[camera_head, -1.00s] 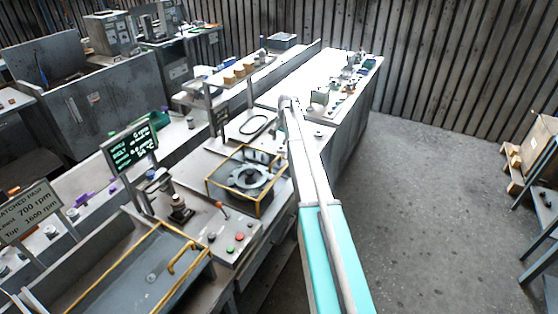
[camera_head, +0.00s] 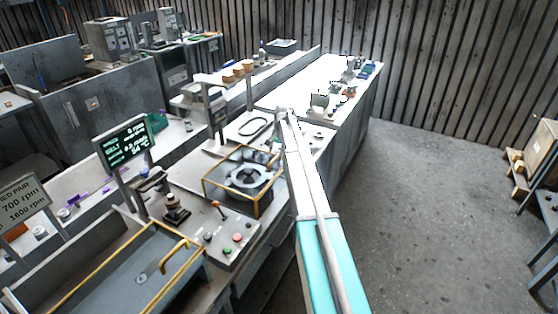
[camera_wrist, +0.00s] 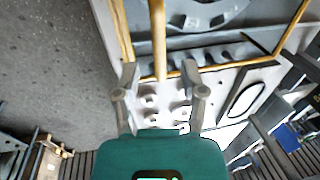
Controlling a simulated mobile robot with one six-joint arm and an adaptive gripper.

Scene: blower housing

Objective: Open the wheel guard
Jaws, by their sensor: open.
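The wheel guard (camera_head: 206,191) is a see-through box with a yellow frame on the bench, standing over a grey round wheel (camera_head: 248,176). It looks closed over the wheel. In the wrist view, the guard's yellow frame (camera_wrist: 238,64) crosses the top and the wheel (camera_wrist: 200,12) shows behind it. My gripper (camera_wrist: 159,72) is open. A yellow bar (camera_wrist: 158,38) runs between its two fingers, with a gap on each side. I cannot tell whether the bar lies within the fingers' depth. In the head view, my arm reaches to the guard's right, and the gripper is mostly hidden.
A control panel (camera_head: 229,238) with buttons and a lever stands in front of the guard. A screen (camera_head: 126,145) and a yellow-railed tray (camera_head: 140,275) are at the left. A black belt loop (camera_head: 256,126) lies behind. The floor (camera_head: 430,220) at the right is clear.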

